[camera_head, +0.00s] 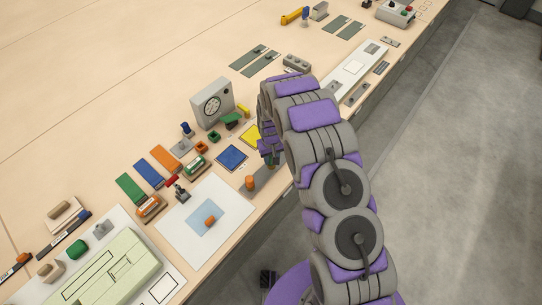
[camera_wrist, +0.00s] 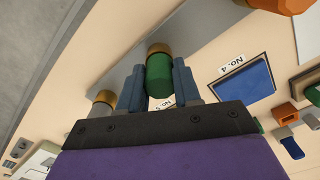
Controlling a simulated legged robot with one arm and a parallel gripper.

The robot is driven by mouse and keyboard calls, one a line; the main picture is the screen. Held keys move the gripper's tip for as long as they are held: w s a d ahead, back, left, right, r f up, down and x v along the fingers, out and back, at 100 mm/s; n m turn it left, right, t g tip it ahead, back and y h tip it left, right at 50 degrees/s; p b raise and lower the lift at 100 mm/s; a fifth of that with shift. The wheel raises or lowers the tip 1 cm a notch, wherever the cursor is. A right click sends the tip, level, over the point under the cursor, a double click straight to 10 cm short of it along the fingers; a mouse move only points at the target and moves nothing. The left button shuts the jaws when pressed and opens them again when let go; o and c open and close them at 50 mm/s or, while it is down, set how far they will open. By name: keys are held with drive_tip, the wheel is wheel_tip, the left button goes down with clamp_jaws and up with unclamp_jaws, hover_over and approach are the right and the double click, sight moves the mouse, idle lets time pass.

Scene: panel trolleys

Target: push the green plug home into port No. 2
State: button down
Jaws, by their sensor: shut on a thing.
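In the wrist view my gripper (camera_wrist: 159,82) has its two blue fingers closed on the sides of the green plug (camera_wrist: 160,76). The plug's brass-coloured end (camera_wrist: 158,48) points away from the palm, toward a grey strip (camera_wrist: 205,38). I cannot tell whether that end is inside a port or only near the strip. A small numbered label (camera_wrist: 165,104) shows upside down beside the plug, partly hidden by a finger. Port No. 2 cannot be made out for certain.
A blue square (camera_wrist: 245,84) labelled No. 4 lies beside the strip. An orange cylinder (camera_head: 250,183) stands on the strip, and a grey, brass-topped piece (camera_wrist: 103,103) is beside my fingers. A dial box (camera_head: 212,103) and several coloured blocks crowd the table behind.

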drive_tip(key=shift+f, duration=0.1)
drive_tip(key=c, duration=0.7)
unclamp_jaws()
drive_tip(key=shift+r+p, duration=1.05)
drive_tip(key=shift+r, duration=2.9)
